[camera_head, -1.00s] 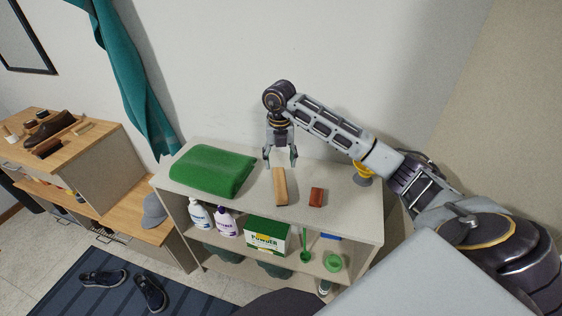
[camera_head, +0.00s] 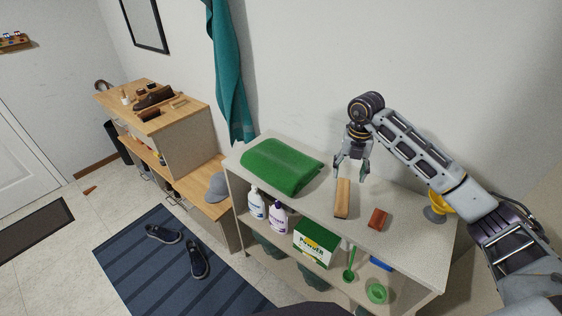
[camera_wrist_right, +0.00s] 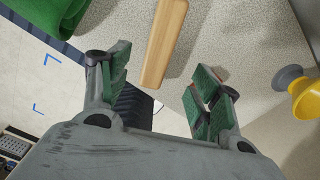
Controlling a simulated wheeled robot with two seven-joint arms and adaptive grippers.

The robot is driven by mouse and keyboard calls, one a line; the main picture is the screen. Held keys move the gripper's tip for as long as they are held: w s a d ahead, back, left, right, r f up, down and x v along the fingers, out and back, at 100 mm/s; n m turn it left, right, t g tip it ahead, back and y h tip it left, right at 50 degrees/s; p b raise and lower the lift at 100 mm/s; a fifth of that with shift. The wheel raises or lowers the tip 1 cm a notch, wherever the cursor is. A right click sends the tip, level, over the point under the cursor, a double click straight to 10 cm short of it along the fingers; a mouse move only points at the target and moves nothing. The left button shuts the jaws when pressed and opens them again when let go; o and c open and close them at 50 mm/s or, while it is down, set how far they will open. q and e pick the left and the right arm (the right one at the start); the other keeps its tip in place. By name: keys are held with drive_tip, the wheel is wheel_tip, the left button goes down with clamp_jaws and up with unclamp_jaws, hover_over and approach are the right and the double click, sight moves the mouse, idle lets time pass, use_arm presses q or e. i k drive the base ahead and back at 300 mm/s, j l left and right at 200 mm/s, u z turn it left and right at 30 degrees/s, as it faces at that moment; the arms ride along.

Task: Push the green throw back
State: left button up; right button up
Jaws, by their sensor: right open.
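The green throw (camera_head: 281,165) lies folded on the left part of the shelf unit's light speckled top (camera_head: 405,228). A corner of it shows at the top left of the right wrist view (camera_wrist_right: 45,12). My right gripper (camera_head: 352,177) points down over the top, to the right of the throw and apart from it, close to a wooden-backed block (camera_head: 343,198). Its fingers (camera_wrist_right: 160,85) are spread with nothing between the tips in the right wrist view. My left gripper is not in view.
A red-brown block (camera_head: 378,219) and a yellow and grey object (camera_head: 437,207) stand to the right on the top. A teal cloth (camera_head: 230,80) hangs on the wall behind the throw's left end. Bottles and a powder box (camera_head: 316,242) fill the shelf below.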

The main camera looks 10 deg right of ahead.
sight(288, 170)
drive_tip(key=l+u, duration=0.15)
drive_tip(key=u, duration=0.25)
drive_tip(key=l+u, duration=0.2)
drive_tip(key=u, duration=0.2)
drive_tip(key=l+u, duration=0.2)
drive_tip(key=u, duration=0.2)
